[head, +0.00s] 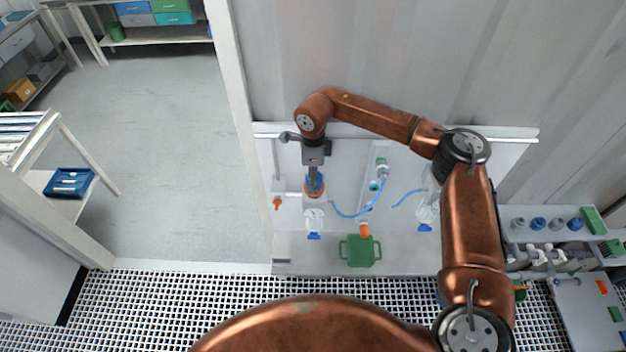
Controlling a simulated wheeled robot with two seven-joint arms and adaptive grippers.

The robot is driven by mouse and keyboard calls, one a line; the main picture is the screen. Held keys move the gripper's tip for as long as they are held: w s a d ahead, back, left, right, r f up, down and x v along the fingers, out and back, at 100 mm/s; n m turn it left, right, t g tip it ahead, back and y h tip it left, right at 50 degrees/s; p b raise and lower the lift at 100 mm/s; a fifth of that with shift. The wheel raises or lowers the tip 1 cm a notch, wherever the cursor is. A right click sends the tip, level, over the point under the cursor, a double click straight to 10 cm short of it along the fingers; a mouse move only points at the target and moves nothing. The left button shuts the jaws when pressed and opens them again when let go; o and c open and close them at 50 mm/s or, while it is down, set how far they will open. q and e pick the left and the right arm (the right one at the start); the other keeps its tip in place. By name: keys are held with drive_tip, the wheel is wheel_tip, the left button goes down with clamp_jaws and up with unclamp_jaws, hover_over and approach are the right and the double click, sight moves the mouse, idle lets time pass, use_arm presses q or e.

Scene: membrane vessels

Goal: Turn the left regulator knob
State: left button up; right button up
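The left vessel (314,217) is clear, with a blue fitting at its foot, and stands at the left of the white bench. An orange-and-blue part (315,192) tops it, which looks like the left regulator knob. My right gripper (314,178) points down at this part from above, at its top. The fingers are small and partly merge with the part, so I cannot tell whether they are closed on it. My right arm arches in from the right. My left gripper is not in view. The right vessel (427,212) is partly behind my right arm.
A green tray (360,251) lies at the bench front. Blue tubing (350,215) runs between the vessels near a green-and-white fitting (381,168). A small orange part (277,203) is left of the left vessel. A rack with several caps (540,224) is at right. Floor at left is clear.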

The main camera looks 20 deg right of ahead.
drive_tip(key=o, duration=1.2)
drive_tip(key=shift+r, duration=0.1)
wheel_tip(320, 180, up, 12)
drive_tip(key=shift+f, duration=0.1)
drive_tip(key=shift+f, duration=0.1)
